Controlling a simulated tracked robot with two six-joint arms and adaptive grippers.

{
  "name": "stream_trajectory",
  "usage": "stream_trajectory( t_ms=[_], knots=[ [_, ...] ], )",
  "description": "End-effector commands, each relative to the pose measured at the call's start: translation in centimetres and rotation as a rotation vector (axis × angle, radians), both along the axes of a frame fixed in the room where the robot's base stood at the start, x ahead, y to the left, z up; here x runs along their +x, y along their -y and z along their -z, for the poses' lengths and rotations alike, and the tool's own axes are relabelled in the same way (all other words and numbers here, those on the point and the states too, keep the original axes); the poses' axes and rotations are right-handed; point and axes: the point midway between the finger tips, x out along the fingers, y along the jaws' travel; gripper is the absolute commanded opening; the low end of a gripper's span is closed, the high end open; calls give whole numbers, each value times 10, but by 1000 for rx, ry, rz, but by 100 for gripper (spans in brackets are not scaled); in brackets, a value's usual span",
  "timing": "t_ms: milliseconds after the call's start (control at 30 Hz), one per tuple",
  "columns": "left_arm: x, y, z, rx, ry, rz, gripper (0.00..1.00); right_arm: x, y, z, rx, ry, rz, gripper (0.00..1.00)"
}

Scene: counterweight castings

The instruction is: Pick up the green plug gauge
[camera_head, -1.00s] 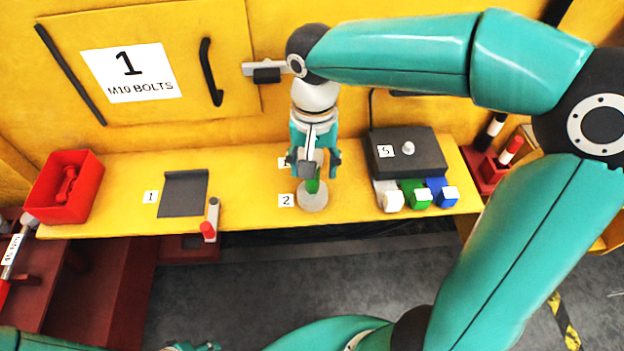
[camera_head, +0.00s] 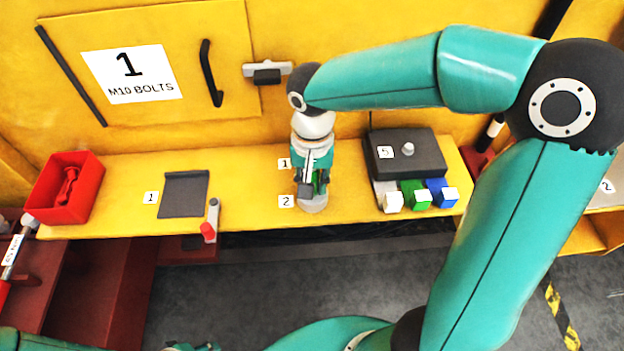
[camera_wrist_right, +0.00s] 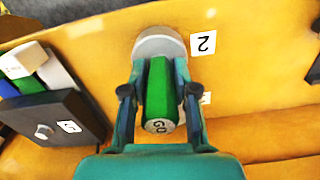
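The green plug gauge has a faceted green handle (camera_wrist_right: 160,95) marked "GO" on its end. It stands upright on a round grey base (camera_wrist_right: 158,43) beside the label 2. My right gripper (camera_wrist_right: 160,70) comes down over it, with one finger on each side of the handle, and looks shut on it. In the head view the right gripper (camera_head: 311,190) hides most of the gauge; a bit of green and the grey base (camera_head: 314,205) show. Only a small part of my left gripper (camera_head: 193,347) shows at the bottom edge, too little to tell its state.
A dark block (camera_head: 405,152) labelled 5, with white, green and blue pieces at its front, stands to the right on the yellow shelf (camera_head: 250,200). A grey plate (camera_head: 183,194), a red-ended pin (camera_head: 210,222) and a red bin (camera_head: 66,190) lie to the left.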

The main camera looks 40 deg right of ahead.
Motion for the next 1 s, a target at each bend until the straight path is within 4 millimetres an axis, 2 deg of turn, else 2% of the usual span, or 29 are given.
stream_trajectory(
  t_ms=[33,100,467,667,867,1000],
  knots=[
    [0,0,0,0,0,0,40,0,0,0,1,1,0,11],
    [0,0,0,0,0,0,40,0,0,0,1,1,0,0],
    [0,0,0,0,0,0,40,0,0,-2,0,1,1,0],
    [0,0,-1,0,0,0,40,1,0,-13,0,4,1,0],
    [0,0,-4,0,0,0,40,1,0,-42,1,7,2,0],
    [0,0,-7,0,0,0,40,2,0,-76,1,8,1,0]
  ],
)
